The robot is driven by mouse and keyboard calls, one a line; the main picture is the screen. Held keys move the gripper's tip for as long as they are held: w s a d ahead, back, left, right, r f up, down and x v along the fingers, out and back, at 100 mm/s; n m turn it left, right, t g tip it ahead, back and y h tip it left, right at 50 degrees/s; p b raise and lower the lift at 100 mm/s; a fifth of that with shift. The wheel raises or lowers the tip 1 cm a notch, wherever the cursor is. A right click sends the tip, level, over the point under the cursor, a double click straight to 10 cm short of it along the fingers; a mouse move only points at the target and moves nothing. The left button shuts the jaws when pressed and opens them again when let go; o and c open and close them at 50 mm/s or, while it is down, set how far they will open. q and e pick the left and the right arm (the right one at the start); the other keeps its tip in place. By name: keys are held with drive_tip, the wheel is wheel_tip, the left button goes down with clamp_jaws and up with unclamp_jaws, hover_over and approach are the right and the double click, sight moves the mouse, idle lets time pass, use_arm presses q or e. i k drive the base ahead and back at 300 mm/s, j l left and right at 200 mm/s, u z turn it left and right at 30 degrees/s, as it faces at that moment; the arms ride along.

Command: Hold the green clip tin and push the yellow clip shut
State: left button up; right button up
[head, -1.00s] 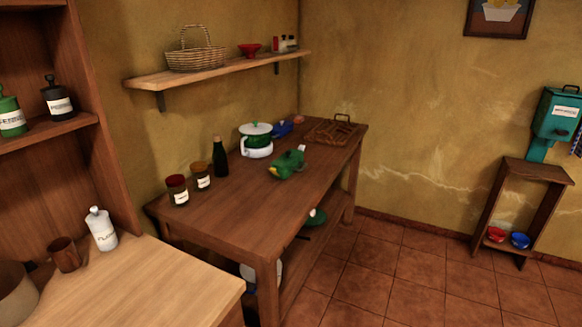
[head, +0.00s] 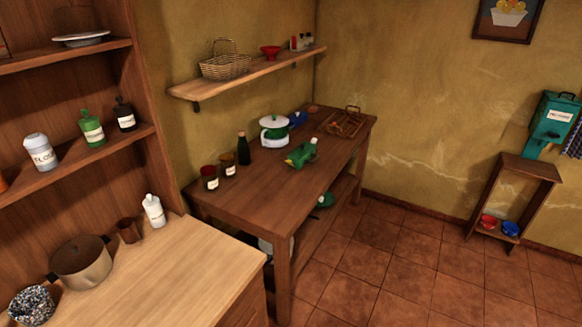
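A green object with a yellow part at its left end (head: 301,154) lies on the dark wooden table (head: 262,195), near its middle. It looks like the green clip tin, but it is too small to tell the clip's shape or whether it is open or shut. Neither of my grippers is in view.
A white and green pot (head: 274,131), a dark bottle (head: 243,149) and two jars stand behind and left of the green object. A wooden rack (head: 343,122) sits at the far end. A light counter (head: 165,268) fills the lower left. Tiled floor (head: 385,260) is free to the right.

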sight(298, 165)
drive_tip(key=i+l+u, duration=0.25)
drive_tip(key=u, duration=0.15)
drive_tip(key=i+l+u, duration=0.35)
drive_tip(key=i+l, duration=0.15)
drive_tip(key=l, duration=0.2)
drive_tip(key=i+l+u, duration=0.1)
drive_tip(key=i+l, duration=0.2)
drive_tip(key=l, duration=0.35)
drive_tip(key=i+l+u, duration=0.1)
drive_tip(key=l, duration=0.25)
drive_tip(key=i+l, duration=0.2)
drive_tip(key=l, duration=0.15)
drive_tip(key=i+l+u, duration=0.1)
drive_tip(key=l, duration=0.2)
drive_tip(key=i+l+u, duration=0.1)
drive_tip(key=l, duration=0.3)
drive_tip(key=i, duration=0.1)
